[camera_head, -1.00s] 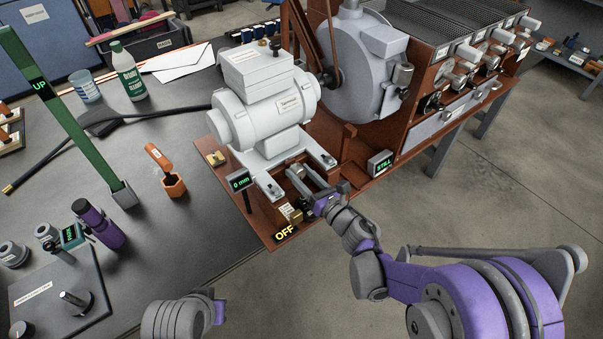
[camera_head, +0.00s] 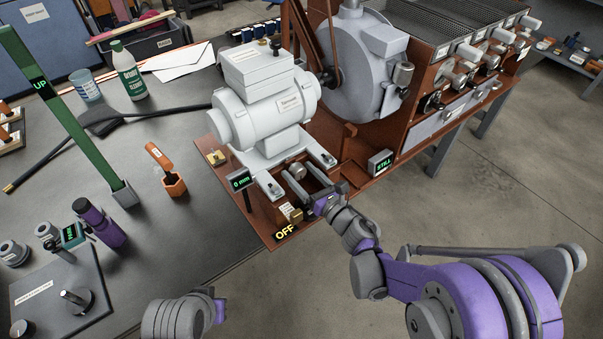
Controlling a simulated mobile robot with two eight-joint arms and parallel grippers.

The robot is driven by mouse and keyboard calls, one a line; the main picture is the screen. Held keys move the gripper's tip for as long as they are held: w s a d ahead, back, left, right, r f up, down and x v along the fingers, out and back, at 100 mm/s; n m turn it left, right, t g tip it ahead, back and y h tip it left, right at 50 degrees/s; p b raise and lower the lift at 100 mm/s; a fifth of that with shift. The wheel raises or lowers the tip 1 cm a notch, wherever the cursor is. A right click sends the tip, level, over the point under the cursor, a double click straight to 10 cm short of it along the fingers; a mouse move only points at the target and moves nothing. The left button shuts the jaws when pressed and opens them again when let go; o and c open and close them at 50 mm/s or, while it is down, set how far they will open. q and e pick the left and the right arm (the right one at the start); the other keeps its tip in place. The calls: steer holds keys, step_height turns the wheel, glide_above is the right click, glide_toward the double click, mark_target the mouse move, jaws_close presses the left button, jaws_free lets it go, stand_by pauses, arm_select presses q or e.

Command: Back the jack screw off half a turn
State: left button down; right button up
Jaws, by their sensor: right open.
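The jack screw's round grey head (camera_head: 298,171) shows at the front of the grey motor (camera_head: 265,105), in the rust-red base frame. My right gripper (camera_head: 299,175) is at it from the front right, with its jaws spread to either side of the head. Whether a finger touches it is too small to tell. The small display (camera_head: 240,182) left of it reads "0 mm". A sign (camera_head: 285,232) at the base's front corner reads "OFF". Only grey and purple parts of my left arm show at the bottom; its gripper is not in view.
A display (camera_head: 381,161) right of the screw reads "STILL". The grey roaster drum (camera_head: 358,75) stands behind. An orange-handled tool stands in a holder (camera_head: 173,186) on the dark bench, left of the base. A green post (camera_head: 65,115) marked "UP" rises further left.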

steer(key=v, duration=1.1)
steer(key=shift+w, duration=0.1)
